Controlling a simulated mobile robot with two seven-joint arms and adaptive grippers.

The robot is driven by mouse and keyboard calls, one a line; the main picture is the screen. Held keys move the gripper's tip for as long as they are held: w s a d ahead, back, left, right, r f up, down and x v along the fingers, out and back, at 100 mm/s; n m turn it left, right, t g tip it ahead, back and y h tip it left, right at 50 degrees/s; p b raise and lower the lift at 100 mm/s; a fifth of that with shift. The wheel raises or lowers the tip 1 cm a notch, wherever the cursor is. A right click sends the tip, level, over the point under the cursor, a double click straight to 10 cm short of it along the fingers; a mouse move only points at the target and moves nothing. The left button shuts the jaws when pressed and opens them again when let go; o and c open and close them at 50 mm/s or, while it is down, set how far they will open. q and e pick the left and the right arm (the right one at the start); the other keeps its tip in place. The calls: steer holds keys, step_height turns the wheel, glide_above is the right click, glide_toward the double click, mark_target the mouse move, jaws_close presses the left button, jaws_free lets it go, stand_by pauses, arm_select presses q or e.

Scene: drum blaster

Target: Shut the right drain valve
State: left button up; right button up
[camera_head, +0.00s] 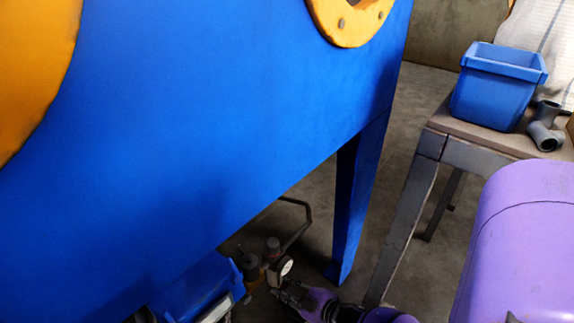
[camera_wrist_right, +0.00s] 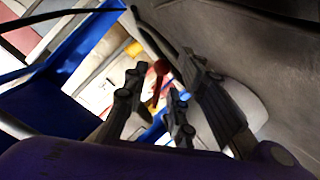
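My right gripper (camera_head: 284,290) is low in the head view, beside the pressure gauge and pipe fittings under the blue cabinet (camera_head: 230,110). In the right wrist view its dark fingers (camera_wrist_right: 155,92) stand apart. A small red handle-like part (camera_wrist_right: 160,72) shows between and beyond the fingertips; it may be the drain valve's handle. I cannot tell whether a finger touches it. The valve cannot be made out in the head view. My left gripper is not in view.
A gauge (camera_head: 285,266) and a bent pipe (camera_head: 300,222) are close to the right gripper. A blue cabinet leg (camera_head: 352,210) stands to the right. Further right, a table (camera_head: 455,128) carries a blue bin (camera_head: 497,88) and grey pipe fittings (camera_head: 545,128).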

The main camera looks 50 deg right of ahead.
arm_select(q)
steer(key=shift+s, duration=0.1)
arm_select(e)
jaws_close()
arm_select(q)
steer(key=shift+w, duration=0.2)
arm_select(e)
steer(key=shift+d+r+n+t+h, duration=0.2)
steer(key=shift+r+n+h, duration=0.35)
steer(key=shift+n, duration=0.75)
steer(key=shift+d+r+n+t+h, duration=0.1)
steer(key=shift+r+n+t+h, duration=0.2)
steer(key=shift+n+h, duration=0.75)
steer(key=shift+d+r+n+t+h, duration=0.15)
steer(key=shift+r+n+h, duration=0.3)
steer(key=shift+n, duration=1.1)
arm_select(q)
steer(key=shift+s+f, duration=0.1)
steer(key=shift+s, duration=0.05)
